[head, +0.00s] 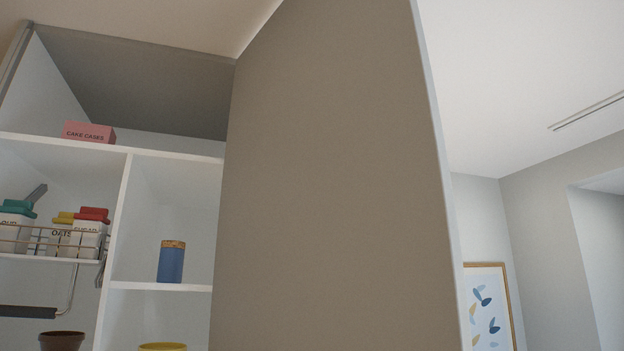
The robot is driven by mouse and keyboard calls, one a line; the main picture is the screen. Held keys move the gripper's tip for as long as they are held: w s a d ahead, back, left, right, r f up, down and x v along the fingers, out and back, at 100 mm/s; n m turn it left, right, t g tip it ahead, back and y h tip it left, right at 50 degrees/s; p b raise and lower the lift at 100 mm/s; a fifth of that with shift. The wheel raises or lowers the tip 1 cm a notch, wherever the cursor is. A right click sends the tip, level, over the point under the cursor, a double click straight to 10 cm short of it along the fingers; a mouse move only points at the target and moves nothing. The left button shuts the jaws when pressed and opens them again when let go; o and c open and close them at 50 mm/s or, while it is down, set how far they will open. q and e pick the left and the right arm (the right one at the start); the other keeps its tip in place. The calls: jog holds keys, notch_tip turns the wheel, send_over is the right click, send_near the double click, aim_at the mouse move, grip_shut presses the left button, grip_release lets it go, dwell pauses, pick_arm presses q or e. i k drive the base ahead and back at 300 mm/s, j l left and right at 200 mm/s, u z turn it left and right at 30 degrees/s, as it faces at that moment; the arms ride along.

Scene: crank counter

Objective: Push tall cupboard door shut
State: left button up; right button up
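The tall cupboard door (335,190) is a wide brown-grey panel that fills the middle of the head view. It stands open, swung out toward me, with its pale free edge (440,150) on the right. The white cupboard interior (140,220) shows to its left. The door hides the right part of the cupboard, and its lower end is out of the picture. Neither of my grippers shows in the head view.
The shelves hold a pink cake cases box (89,132), a blue jar (171,262), a wire rack (50,245) with several canisters, a brown pot (62,341) and a yellow bowl (162,347). A framed picture (487,305) hangs right of the door.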

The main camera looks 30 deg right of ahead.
aim_at(337, 228)
jog(key=k+l+u, duration=0.1)
jog(key=l, duration=0.25)
jog(key=k+l+u, duration=0.15)
jog(key=l, duration=0.2)
jog(key=l+u, duration=0.1)
jog(key=l, duration=0.2)
jog(key=l+u, duration=0.1)
jog(key=l, duration=0.5)
jog(key=k+l+u, duration=0.1)
jog(key=l, duration=0.55)
